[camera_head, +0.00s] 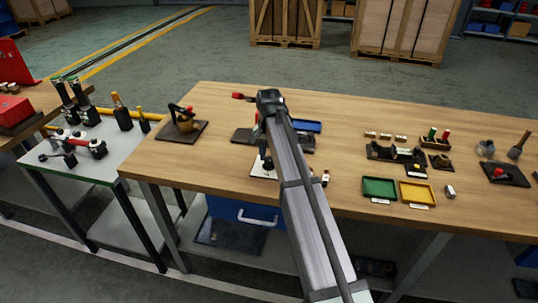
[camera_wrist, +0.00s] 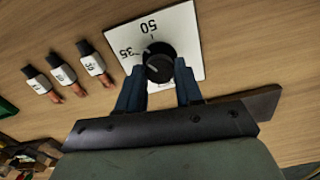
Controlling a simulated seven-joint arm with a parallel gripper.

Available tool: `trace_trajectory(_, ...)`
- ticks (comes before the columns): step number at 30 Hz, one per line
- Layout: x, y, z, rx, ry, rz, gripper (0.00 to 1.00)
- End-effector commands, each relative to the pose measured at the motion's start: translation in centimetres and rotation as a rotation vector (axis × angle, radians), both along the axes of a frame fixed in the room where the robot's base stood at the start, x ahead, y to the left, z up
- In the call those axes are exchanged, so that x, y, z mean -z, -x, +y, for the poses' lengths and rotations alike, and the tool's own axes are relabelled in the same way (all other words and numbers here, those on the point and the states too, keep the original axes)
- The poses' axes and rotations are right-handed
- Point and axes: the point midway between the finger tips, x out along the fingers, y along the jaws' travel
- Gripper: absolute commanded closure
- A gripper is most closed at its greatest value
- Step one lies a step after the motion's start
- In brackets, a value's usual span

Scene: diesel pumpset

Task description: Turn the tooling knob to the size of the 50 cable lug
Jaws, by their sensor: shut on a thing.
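The tooling knob (camera_wrist: 158,62) is round and black. It sits on a white plate (camera_wrist: 185,25) with the marks 35 and 50, which appear upside down in the wrist view. My gripper (camera_wrist: 158,80) has its two blue fingers on either side of the knob, shut on it. A pale line on the knob's face points to the lower left, but its exact setting is hard to read. Several cable lugs (camera_wrist: 64,75) with black sleeves and white labels lie left of the plate; their numbers are hard to read.
The wooden bench (camera_head: 350,105) carries a green tray (camera_head: 380,188) and a yellow tray (camera_head: 417,194) to the right. A clamp on a dark board (camera_head: 181,130) stands to the left.

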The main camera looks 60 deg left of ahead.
Motion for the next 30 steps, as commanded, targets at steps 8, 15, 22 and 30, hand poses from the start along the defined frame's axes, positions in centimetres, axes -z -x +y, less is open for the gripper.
trace_trajectory(8, -0.04, -0.03, 0.01, 0.248, -0.001, -0.001, 0.95)
trace_trajectory(15, -0.05, -0.04, 0.00, 0.415, -0.001, 0.000, 0.95)
trace_trajectory(22, -0.04, -0.04, 0.00, 0.512, -0.001, 0.000, 0.95)
trace_trajectory(30, -0.04, -0.04, 0.00, 0.555, -0.001, 0.000, 0.95)
